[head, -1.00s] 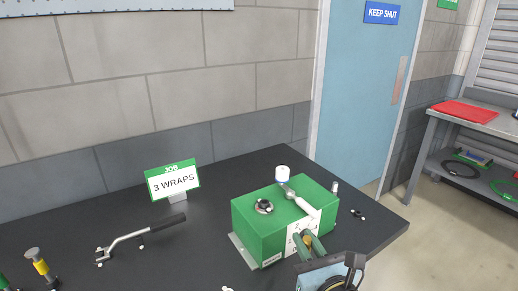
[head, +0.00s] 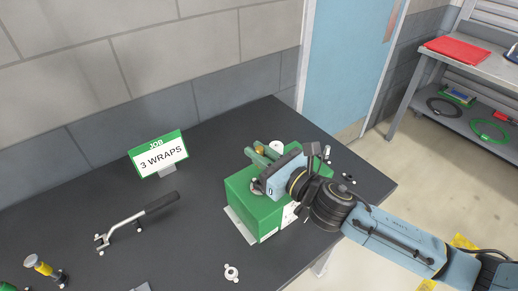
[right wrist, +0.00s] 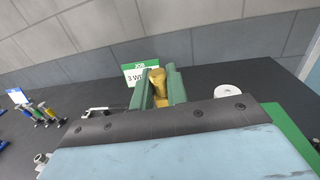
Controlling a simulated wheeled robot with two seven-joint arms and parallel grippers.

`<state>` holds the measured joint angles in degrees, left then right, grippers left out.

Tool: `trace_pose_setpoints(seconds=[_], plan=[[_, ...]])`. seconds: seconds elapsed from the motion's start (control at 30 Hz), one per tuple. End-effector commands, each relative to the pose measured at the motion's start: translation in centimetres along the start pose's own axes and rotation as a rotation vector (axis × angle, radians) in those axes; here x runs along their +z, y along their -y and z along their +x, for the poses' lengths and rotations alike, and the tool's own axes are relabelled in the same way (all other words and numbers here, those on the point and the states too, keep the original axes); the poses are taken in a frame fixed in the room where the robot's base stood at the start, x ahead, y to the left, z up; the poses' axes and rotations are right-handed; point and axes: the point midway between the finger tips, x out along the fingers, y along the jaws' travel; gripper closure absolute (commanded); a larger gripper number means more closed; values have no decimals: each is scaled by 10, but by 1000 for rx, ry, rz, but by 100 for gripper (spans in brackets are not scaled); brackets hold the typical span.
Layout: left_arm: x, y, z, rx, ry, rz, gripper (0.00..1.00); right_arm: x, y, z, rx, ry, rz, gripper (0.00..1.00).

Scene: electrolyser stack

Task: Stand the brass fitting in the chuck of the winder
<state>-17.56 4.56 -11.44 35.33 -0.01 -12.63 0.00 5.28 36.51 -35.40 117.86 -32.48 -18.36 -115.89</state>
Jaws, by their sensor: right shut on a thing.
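The brass fitting (head: 260,149) is between the green fingers of my right gripper (head: 259,153), which is shut on it. The right wrist view shows the fitting (right wrist: 157,78) gripped between both fingers. The winder is a green box (head: 241,207) on the black table. In the head view the gripper body lies over the winder's top, and the fingertips reach past its far left edge, with the fitting apart from the chuck. My left gripper is not in view.
A "3 WRAPS" job sign (head: 160,155) and a loose crank handle (head: 135,224) are to the left. A small white-flanged part (head: 231,272) lies in front. The table between sign and winder is clear.

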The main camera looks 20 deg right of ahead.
Motion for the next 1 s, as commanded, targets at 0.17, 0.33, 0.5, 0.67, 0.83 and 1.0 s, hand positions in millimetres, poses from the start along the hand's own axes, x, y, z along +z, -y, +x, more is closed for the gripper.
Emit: trace_pose_setpoints(seconds=[0.17, 0.33, 0.5, 0.67, 0.83, 1.0], plan=[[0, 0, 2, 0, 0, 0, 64, -7, 0, 0, -1, -2, 0, 100], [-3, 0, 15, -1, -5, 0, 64, -24, 0, 0, 0, -1, 0, 100], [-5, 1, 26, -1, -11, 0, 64, -38, 0, 0, -1, -1, 0, 100], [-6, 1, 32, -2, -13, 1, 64, -47, 0, 0, -1, -1, 0, 100], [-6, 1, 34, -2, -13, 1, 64, -50, 0, 0, -1, -1, 0, 100], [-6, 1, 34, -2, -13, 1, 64, -50, 0, 0, -1, 0, 0, 100]])
